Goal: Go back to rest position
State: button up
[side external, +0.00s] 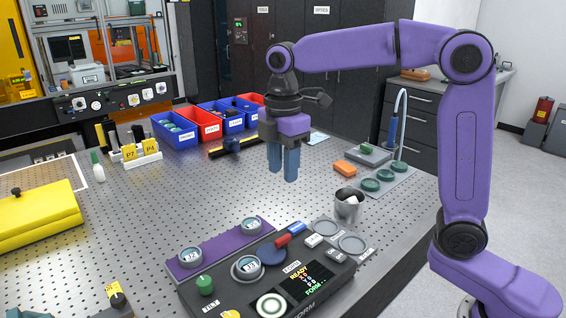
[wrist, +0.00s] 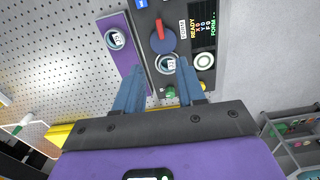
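My gripper (side external: 283,172) hangs with its blue fingers pointing down, in the air over the perforated table (side external: 225,190). In the wrist view my gripper (wrist: 159,78) has its two fingers apart with nothing held between them. The black interferometer unit (side external: 335,283) stands at the front, apart from my gripper, its screen (side external: 303,281) reading READY. A ringed disc (side external: 248,267) labelled P3 sits on the unit; it also shows in the wrist view (wrist: 166,64). Two more ringed discs (side external: 190,257) (side external: 251,225) rest on the purple strip (side external: 222,246).
Blue and red bins (side external: 205,123) stand at the back. A metal cup (side external: 348,204), an orange block (side external: 344,168) and a tray with green discs (side external: 371,185) are at the right, near a curved tap (side external: 402,105). A yellow case (side external: 38,222) lies left. The table's middle is mostly clear.

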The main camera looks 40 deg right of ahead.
jog(key=shift+r, duration=0.1)
jog(key=s+d+f+m, duration=0.1)
jog(key=s+d+f, duration=0.2)
jog(key=s, duration=0.6)
jog(key=s+d+f+m, duration=0.2)
jog(key=s+f, duration=0.2)
jog(key=s, duration=0.5)
jog(key=s+d+f+m, duration=0.2)
jog(key=s+d+f, duration=0.1)
jog(key=s, duration=0.6)
jog(key=shift+d+f, duration=0.35)
jog(key=shift+f, duration=0.25)
